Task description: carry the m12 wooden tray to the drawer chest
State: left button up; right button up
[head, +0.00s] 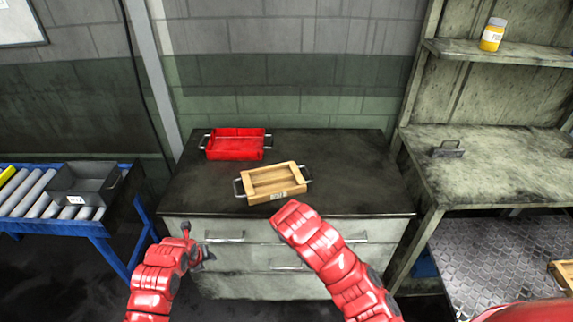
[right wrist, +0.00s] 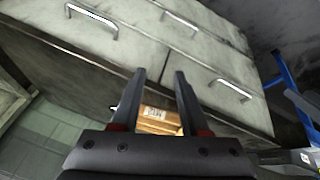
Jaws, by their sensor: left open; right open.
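A light wooden tray (head: 262,178) with a metal handle at each end and a white label sits on the dark top of the drawer chest (head: 340,200), near its front edge. The label's text is too small to read. Part of the tray (right wrist: 155,124) also shows in the right wrist view, beyond the bases of the fingers. My right gripper (right wrist: 160,74) is open, with nothing between its fingertips. In the head view it is hidden behind my right arm, whose end is just in front of the tray. My left gripper (head: 198,243) is open and empty before the chest's left drawers.
A red tray (head: 235,152) stands behind and left of the wooden one. A grey bin (head: 82,187) is on the roller conveyor (head: 28,195) at left. A shelf unit (head: 480,170) stands at right, with another wooden tray (head: 562,274) low down. The chest top's right side is clear.

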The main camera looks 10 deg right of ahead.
jog(key=shift+v, duration=1.6)
